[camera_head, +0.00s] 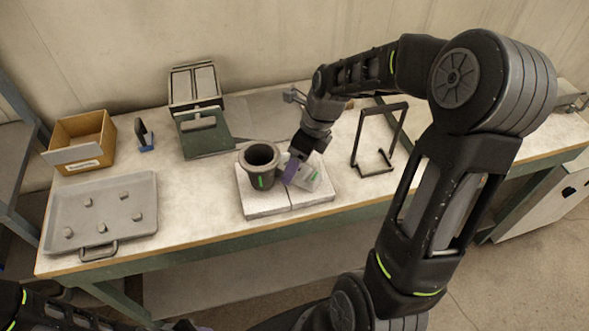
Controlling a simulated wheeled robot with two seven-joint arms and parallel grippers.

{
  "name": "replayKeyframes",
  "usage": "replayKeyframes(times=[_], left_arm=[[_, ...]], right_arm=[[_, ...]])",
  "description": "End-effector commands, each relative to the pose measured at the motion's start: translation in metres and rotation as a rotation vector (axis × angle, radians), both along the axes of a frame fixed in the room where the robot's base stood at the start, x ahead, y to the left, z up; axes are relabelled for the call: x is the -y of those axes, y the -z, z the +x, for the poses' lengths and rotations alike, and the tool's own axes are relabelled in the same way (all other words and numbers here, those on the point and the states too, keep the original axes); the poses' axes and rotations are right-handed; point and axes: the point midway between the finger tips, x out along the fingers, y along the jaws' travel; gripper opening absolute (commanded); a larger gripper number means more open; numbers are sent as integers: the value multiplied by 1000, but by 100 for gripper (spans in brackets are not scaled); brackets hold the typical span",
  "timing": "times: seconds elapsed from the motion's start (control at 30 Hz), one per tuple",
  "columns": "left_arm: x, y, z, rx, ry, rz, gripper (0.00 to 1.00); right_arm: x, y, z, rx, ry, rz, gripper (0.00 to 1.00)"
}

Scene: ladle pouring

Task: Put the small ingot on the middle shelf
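Several small grey lumps (101,228) lie spread on a grey tray (75,196) at the left of the table. I cannot tell which thing is the small ingot. My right arm reaches over the table, and its gripper (291,171) points down beside a dark pot (261,160). A metal rack (12,190) shows partly at the left edge.
A cardboard box (84,137) and a small dark holder (145,135) stand at the back left. A green-lidded case (205,134) is at the back. A black frame (375,164) stands right of the blocks. Bare tabletop lies between tray and blocks.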

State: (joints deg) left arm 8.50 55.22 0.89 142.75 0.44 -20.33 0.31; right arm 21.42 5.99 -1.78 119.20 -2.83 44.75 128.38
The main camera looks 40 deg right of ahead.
Motion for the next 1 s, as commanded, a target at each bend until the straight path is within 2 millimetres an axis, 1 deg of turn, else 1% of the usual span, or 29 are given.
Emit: replayKeyframes(times=[0.47,1.0], left_arm=[[0,0,0,0,0,0,36],[0,0,0,0,0,0,36]], right_arm=[[0,0,0,0,0,0,70],[0,0,0,0,0,1,25]])
